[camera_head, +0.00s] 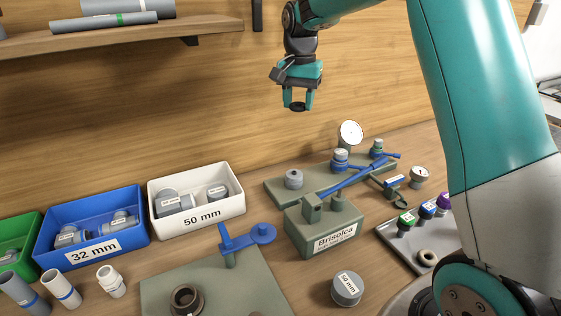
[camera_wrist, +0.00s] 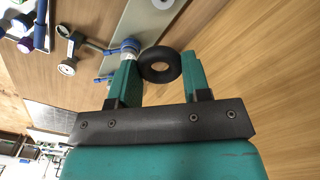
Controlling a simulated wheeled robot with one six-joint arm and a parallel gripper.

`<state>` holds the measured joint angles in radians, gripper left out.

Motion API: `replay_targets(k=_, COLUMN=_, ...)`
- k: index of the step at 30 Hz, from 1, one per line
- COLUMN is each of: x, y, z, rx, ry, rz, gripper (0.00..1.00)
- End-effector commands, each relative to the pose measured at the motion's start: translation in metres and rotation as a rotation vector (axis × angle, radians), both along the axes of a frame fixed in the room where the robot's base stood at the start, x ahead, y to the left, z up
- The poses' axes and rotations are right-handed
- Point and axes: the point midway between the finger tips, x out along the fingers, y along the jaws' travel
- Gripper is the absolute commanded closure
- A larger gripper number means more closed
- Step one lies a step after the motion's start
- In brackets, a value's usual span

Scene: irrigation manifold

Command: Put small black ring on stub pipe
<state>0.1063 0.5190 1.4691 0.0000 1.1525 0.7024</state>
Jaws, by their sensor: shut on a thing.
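My gripper (camera_head: 297,101) is raised high above the back of the bench, in front of the wooden wall, pointing down. It is shut on the small black ring (camera_head: 297,107). In the wrist view the ring (camera_wrist: 160,64) sits between the tips of the two teal fingers, its hole showing. A short grey stub (camera_head: 293,179) stands upright on the left part of the green-grey back plate (camera_head: 275,193), well below the ring; it looks like the stub pipe. A pale round piece at the top edge of the wrist view (camera_wrist: 163,3) may be the same stub, cut off by the frame.
Valves with blue handles (camera_head: 340,160) and a round gauge (camera_head: 350,134) stand right of the stub. The Brisolca block (camera_head: 325,238) is in front. A white 50 mm bin (camera_head: 196,216) and blue 32 mm bin (camera_head: 93,248) are left. Air around the gripper is clear.

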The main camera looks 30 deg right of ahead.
Motion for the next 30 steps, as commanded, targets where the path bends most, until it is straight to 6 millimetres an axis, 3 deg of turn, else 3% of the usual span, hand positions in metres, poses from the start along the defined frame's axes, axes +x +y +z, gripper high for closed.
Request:
replay_targets(k=5, x=0.003, y=0.003, z=-0.018, rx=0.001, ry=0.006, rz=0.012, gripper=0.78)
replay_targets(k=18, x=0.003, y=0.012, z=-0.134, rx=0.001, ry=0.006, rz=0.024, gripper=0.78)
replay_targets(k=30, x=0.003, y=0.009, z=-0.185, rx=0.000, ry=0.006, rz=0.020, gripper=0.78)
